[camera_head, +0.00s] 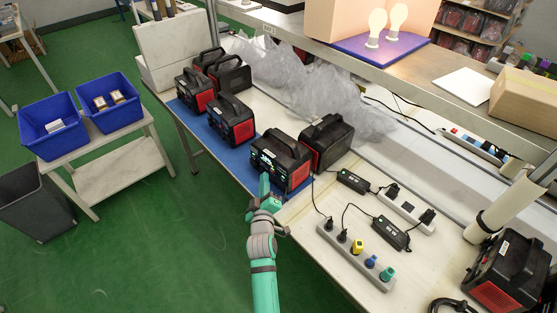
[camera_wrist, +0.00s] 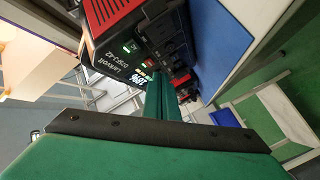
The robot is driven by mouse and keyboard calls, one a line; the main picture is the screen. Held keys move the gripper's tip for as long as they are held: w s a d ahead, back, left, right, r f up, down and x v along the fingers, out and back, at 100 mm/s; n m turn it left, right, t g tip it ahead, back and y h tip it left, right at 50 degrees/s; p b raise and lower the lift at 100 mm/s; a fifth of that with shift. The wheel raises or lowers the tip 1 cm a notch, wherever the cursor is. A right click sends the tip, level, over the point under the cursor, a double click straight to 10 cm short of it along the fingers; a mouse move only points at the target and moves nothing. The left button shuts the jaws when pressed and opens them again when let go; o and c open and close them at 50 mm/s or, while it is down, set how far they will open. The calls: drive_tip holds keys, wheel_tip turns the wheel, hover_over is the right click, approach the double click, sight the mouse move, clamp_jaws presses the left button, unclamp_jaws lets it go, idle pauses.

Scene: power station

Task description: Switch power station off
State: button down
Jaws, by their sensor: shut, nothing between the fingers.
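The black power station with red sides (camera_head: 281,160) stands at the front of the workbench, with green lights on its front panel. In the wrist view, the power station (camera_wrist: 118,50) appears turned on its side, showing a lit white display, green-lit buttons and sockets. My gripper (camera_head: 264,178) is shut and empty, with its fingertips at the front panel. The wrist view also shows my gripper (camera_wrist: 160,82) close to the panel near the display. I cannot tell whether the tips touch it. The fingers hide part of the panel.
More power stations stand beside and behind on the blue mat (camera_head: 184,112). Two glowing bulbs (camera_head: 376,27) stand on the shelf. Grey power strips (camera_head: 355,258) and adapters lie at right. Blue bins (camera_head: 50,125) sit on a side table.

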drive_tip(key=shift+d, duration=0.1)
idle(0.3)
drive_tip(key=shift+w+d, duration=0.25)
drive_tip(key=shift+w, duration=0.05)
drive_tip(key=shift+w+d, duration=0.25)
idle(0.8)
drive_tip(key=shift+s+a, duration=0.6)
drive_tip(key=s+a, duration=0.4)
drive_tip(key=shift+a, duration=0.15)
idle(0.7)
idle(0.5)
